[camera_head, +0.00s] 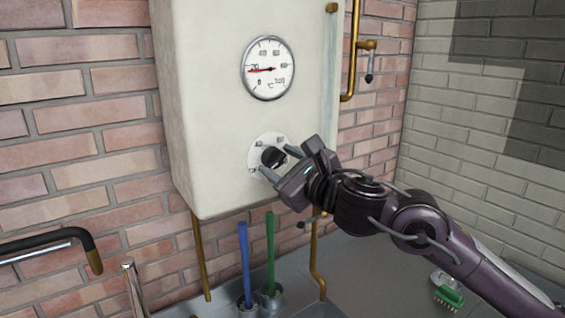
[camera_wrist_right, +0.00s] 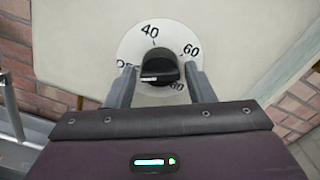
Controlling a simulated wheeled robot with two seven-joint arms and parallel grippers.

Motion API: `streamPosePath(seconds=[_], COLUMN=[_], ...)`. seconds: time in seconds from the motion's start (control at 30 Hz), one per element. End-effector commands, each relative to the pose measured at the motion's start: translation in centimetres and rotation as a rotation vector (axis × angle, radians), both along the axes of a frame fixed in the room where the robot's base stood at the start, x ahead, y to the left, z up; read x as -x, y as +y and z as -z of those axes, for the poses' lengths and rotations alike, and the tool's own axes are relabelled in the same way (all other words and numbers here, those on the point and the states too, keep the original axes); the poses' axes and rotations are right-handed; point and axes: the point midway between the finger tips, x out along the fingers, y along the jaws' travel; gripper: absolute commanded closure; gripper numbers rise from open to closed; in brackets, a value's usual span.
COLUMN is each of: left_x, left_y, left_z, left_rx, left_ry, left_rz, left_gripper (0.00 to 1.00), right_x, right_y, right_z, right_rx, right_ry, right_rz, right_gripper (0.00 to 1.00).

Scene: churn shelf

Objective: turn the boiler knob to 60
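The black boiler knob (camera_head: 272,157) sits on a round white dial plate (camera_head: 256,157) on the boiler's front; it also shows in the right wrist view (camera_wrist_right: 159,66). The plate there (camera_wrist_right: 130,50) reads 40 at the top, 60 at the right and partly hidden numbers lower down. Which number the knob points to is hard to tell. My right gripper (camera_head: 280,162) is open, with one finger on each side of the knob and a small gap visible beside it (camera_wrist_right: 161,88). My left gripper is out of view.
The cream boiler (camera_head: 205,110) carries a round gauge (camera_head: 268,68) with its red needle near 20. Brass pipes (camera_head: 351,50) run at its right.

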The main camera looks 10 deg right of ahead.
Motion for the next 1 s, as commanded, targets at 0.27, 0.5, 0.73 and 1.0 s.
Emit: streamPosePath(seconds=[0.27, 0.5, 0.73, 1.0], left_x=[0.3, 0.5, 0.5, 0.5], left_y=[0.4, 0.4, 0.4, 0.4], left_z=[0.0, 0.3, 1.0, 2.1], left_rx=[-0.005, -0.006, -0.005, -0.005], left_ry=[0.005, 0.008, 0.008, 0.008], left_rz=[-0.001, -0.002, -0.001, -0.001], left_gripper=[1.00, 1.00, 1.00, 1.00], right_x=[0.0, 0.0, 0.0, 0.0], right_y=[0.0, 0.0, 0.0, 0.0], right_z=[0.0, 0.1, 0.2, 0.2], right_rx=[0.000, -0.025, -0.130, -0.347], right_ry=[0.000, 0.010, 0.053, 0.142], right_rz=[0.000, 0.000, 0.000, 0.000], right_gripper=[0.85, 0.85, 0.85, 0.85])
